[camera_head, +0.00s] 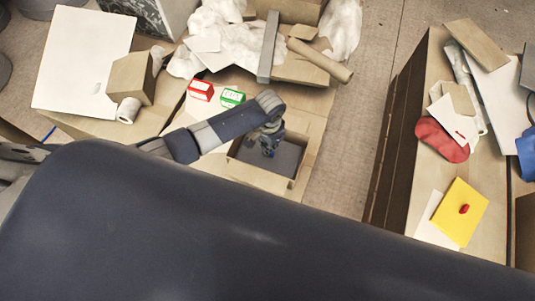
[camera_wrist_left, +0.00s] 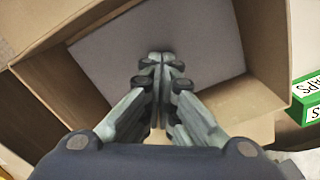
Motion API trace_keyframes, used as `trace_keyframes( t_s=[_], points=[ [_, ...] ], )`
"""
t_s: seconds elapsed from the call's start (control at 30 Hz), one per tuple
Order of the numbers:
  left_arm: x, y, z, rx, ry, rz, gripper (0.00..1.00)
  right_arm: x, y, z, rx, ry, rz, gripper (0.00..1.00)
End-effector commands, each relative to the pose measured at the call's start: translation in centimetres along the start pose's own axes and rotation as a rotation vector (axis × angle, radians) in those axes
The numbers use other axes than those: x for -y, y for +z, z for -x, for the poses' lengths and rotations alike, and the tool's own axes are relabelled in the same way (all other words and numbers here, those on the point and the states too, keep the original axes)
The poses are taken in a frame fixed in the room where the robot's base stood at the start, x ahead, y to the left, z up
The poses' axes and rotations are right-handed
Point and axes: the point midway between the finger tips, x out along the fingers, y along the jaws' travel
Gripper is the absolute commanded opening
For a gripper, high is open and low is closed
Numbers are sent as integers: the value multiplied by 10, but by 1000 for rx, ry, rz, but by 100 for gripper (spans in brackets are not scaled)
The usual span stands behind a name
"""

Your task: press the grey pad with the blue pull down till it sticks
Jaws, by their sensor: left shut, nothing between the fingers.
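The grey pad (camera_head: 288,156) lies inside an open cardboard box (camera_head: 247,178). It also shows in the left wrist view as a flat grey sheet (camera_wrist_left: 209,40) between the box walls. My left gripper (camera_head: 268,149) points down into the box over the pad. In the left wrist view its fingertips (camera_wrist_left: 162,60) are together with nothing between them, in front of the pad. I cannot tell whether they touch it. I see no blue pull on the pad; the gripper covers part of it. My right gripper is not in view.
A green-and-white box (camera_head: 231,97) and a red-and-white box (camera_head: 201,90) stand behind the open box. A grey bar (camera_head: 268,46) and a cardboard tube (camera_head: 319,60) lie farther back. A yellow pad with a red pull (camera_head: 461,212) lies on the right-hand surface.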

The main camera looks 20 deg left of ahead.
Motion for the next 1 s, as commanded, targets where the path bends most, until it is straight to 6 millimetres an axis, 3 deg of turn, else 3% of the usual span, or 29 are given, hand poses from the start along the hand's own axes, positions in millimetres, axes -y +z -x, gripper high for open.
trace_keyframes(
  t_s=[1.0],
  points=[
    [0,0,-14,-1,0,0,0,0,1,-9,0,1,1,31]
  ],
)
